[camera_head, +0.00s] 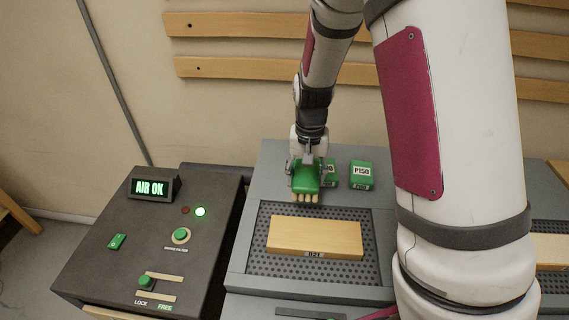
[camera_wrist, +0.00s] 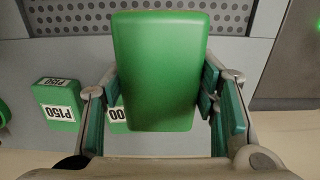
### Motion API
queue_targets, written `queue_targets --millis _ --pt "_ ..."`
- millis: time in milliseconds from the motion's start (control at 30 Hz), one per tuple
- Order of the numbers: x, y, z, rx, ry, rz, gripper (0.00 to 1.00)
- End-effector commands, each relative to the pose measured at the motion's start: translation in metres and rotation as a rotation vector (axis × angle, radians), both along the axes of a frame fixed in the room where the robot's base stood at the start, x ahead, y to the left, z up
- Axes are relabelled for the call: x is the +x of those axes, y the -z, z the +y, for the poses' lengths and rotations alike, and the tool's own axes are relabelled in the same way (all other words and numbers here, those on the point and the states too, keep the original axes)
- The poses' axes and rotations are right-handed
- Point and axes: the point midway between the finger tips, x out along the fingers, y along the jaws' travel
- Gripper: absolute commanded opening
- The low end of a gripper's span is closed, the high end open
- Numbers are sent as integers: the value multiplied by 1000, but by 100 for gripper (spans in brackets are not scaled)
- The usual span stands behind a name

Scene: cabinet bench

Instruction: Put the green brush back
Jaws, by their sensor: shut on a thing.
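The green brush (camera_head: 307,178), with pale bristles at its lower edge, is in my gripper (camera_head: 306,166) above the back left of the grey bench. In the wrist view the brush (camera_wrist: 161,70) fills the middle, its flat green top facing the camera. My gripper (camera_wrist: 160,105) has a finger on each side of it and is shut on it. The brush partly hides a green block behind it. Whether the brush touches the bench surface I cannot tell.
A green P150 block (camera_head: 361,174) stands right of another green block (camera_head: 329,172). A wooden board (camera_head: 315,237) lies on the perforated plate (camera_head: 262,262) in front. A dark control box (camera_head: 90,255) with an AIR OK display (camera_head: 150,187) stands left.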

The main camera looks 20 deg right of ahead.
Motion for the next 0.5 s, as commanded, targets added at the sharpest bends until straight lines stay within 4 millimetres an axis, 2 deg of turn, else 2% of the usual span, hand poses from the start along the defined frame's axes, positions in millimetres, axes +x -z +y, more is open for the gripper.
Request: queue_targets --millis 100,300,500 --pt "31 4 4 0 -1 -1 28" --pt "75 8 11 0 -1 -1 28" --pt "96 9 14 0 0 0 28"
